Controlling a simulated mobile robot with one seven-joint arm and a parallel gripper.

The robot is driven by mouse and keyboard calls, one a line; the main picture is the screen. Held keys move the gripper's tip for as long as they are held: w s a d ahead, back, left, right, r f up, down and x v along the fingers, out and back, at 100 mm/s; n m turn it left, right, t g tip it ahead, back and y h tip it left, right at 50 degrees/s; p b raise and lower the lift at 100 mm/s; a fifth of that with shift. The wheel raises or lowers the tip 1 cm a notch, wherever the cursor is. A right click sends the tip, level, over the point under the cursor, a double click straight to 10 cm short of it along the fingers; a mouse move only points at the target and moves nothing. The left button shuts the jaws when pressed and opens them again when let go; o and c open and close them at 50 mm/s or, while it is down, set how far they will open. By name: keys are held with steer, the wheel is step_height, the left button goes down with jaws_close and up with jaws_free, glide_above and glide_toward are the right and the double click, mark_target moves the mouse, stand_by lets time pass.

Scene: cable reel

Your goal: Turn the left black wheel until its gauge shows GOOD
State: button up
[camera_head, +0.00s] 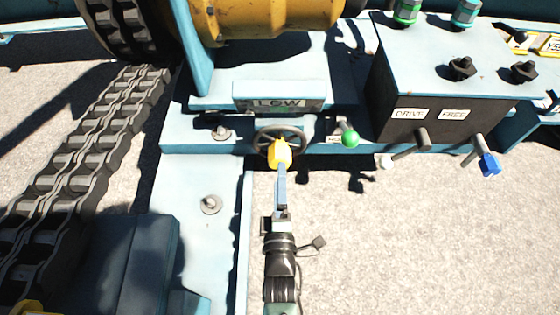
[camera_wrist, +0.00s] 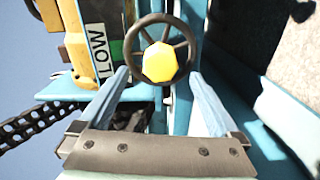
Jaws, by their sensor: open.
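A dark spoked wheel (camera_head: 297,135) with a yellow faceted hub (camera_head: 279,153) sits on the blue frame's front edge in the head view. In the wrist view the wheel (camera_wrist: 186,34) and its yellow hub (camera_wrist: 159,62) are in the upper middle. The gauge above the wheel reads LOW (camera_head: 280,104); it also shows sideways in the wrist view (camera_wrist: 98,48). My gripper (camera_head: 281,170) is in front of the hub. In the wrist view my gripper (camera_wrist: 159,76) is open, one finger on each side below the hub, with nothing held. Whether a finger touches the wheel cannot be told.
A green-knobbed lever (camera_head: 350,138) stands just right of the wheel. Further right is a dark box (camera_head: 388,98) marked DRIVE and FREE, with a white-tipped lever (camera_head: 386,161) and a blue-tipped lever (camera_head: 489,164). A heavy chain (camera_head: 85,150) runs at left. Open ground lies at lower right.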

mark_target(280, 158)
steer(key=w+b, duration=0.2)
steer(key=w, duration=0.4)
steer(key=shift+f+b, duration=0.15)
steer(key=shift+b, duration=0.25)
steer(key=shift+w, duration=0.5)
jaws_close()
